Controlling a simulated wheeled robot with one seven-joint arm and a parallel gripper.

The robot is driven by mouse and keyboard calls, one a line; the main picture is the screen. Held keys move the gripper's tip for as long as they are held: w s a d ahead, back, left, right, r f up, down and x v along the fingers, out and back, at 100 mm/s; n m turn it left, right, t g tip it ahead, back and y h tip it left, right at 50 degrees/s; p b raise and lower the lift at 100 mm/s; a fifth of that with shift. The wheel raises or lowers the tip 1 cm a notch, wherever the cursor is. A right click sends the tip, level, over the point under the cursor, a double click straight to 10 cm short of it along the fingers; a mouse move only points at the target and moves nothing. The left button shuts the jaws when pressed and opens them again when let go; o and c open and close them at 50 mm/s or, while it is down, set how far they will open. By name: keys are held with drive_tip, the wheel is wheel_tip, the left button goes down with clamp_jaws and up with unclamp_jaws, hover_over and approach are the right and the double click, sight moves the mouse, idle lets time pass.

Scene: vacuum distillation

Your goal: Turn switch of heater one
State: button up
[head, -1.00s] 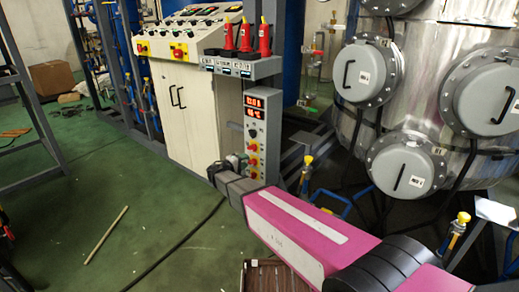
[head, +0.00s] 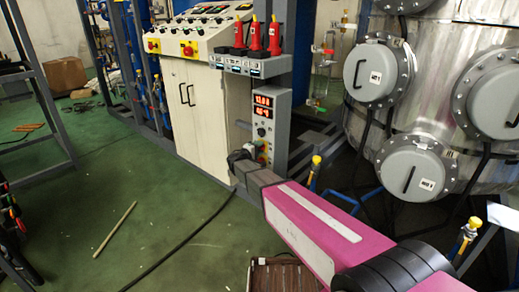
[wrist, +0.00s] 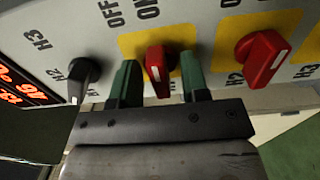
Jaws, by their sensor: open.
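The grey heater control panel (head: 271,125) is a narrow upright box with red digit displays, in the middle of the head view. My gripper (wrist: 160,62) is in front of its lower knobs; its fingers are hidden in the head view. In the wrist view its two green fingers are open on either side of a red switch (wrist: 158,68) on a yellow plate marked OFF and ON. I cannot tell whether a finger touches it. A second red switch (wrist: 262,58), marked H2, is to the right.
A black selector knob (wrist: 82,78) with marks H1, H2 and H3 is to the left of the fingers. A white cabinet (head: 199,110) stands left of the panel, and red-topped devices (head: 256,38) stand above it. A steel vessel (head: 425,85) fills the right.

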drive_tip(key=shift+w+d, duration=0.15)
drive_tip(key=shift+w, duration=0.05)
drive_tip(key=c, duration=0.6)
drive_tip(key=shift+o, duration=0.2)
drive_tip(key=shift+n, duration=0.4)
drive_tip(key=n, duration=0.5)
drive_tip(key=shift+n, duration=0.4)
drive_tip(key=n, duration=0.5)
drive_tip(key=shift+n, duration=0.3)
drive_tip(key=n, duration=0.5)
drive_tip(key=shift+n, duration=0.3)
